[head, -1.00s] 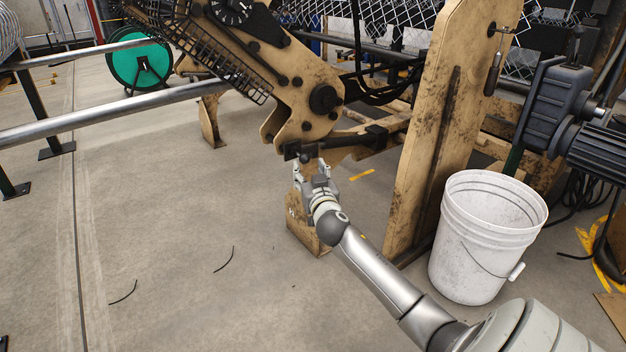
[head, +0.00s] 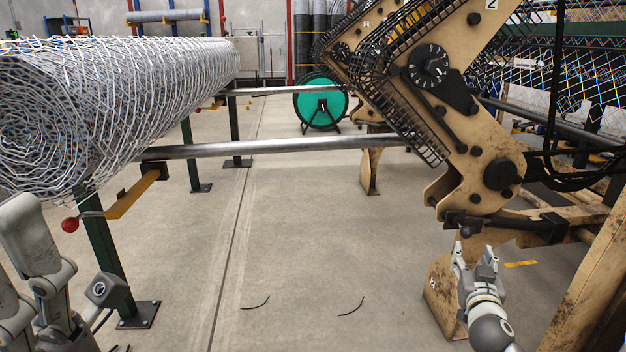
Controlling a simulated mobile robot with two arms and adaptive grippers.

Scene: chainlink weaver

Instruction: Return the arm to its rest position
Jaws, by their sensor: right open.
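My right gripper (head: 474,256) is at the lower right of the head view, pointing up and away from me. Its two fingers are apart with nothing between them. It shows just below a dark knob and bar (head: 466,230) at the lower end of the tan machine arm (head: 490,140); a small gap shows in the picture, but the depth is unclear. Grey-white parts of my left arm (head: 38,240) show folded at the lower left edge. I do not make out its gripper's fingers.
A large wire mesh roll (head: 130,95) fills the upper left, above a green post (head: 105,250) with a red knob (head: 70,225). A metal rail (head: 280,147) crosses the middle. A tan foot plate (head: 440,290) stands beside my right gripper. The central floor (head: 290,240) is open.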

